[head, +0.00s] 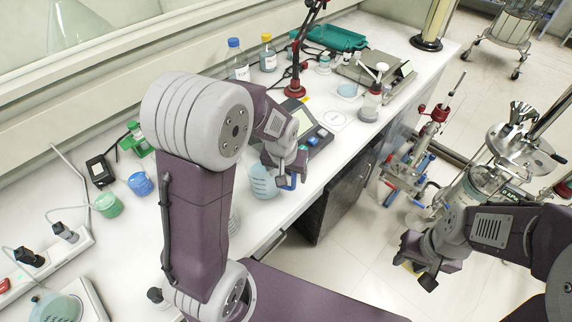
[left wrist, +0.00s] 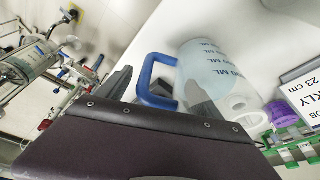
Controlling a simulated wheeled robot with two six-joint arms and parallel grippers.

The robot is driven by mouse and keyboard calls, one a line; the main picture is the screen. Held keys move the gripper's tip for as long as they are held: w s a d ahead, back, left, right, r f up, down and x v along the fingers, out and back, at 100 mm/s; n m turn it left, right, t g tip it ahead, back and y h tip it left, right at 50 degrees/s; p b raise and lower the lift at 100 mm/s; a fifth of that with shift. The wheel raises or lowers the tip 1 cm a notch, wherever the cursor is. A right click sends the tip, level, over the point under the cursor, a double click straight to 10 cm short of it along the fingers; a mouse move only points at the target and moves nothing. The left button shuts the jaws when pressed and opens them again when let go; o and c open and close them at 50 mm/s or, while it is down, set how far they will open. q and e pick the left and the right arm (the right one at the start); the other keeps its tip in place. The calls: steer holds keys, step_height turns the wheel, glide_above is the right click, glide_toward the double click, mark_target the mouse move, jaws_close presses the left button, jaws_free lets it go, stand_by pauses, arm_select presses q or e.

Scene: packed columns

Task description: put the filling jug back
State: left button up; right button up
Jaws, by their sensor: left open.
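The filling jug (head: 262,183), clear with blue markings and a blue handle, stands on the white bench near its front edge. My left gripper (head: 287,172) is open at the handle side of the jug. In the left wrist view the jug (left wrist: 217,62) appears large, and its blue handle (left wrist: 147,76) shows between the grey fingers; I cannot tell whether they touch it. My left arm hides part of the bench beside the jug. My right gripper (head: 418,264) hangs over the floor, away from the bench, with its jaw opening unclear.
A flask (head: 371,101), a red stand (head: 295,89) and bottles (head: 237,62) stand farther back.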

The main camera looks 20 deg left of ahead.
arm_select(q)
steer(key=p+v, duration=0.1)
steer(key=v, duration=0.9)
steer(key=shift+r, duration=0.35)
arm_select(e)
steer(key=shift+r, duration=0.6)
arm_select(q)
steer(key=shift+s, duration=0.1)
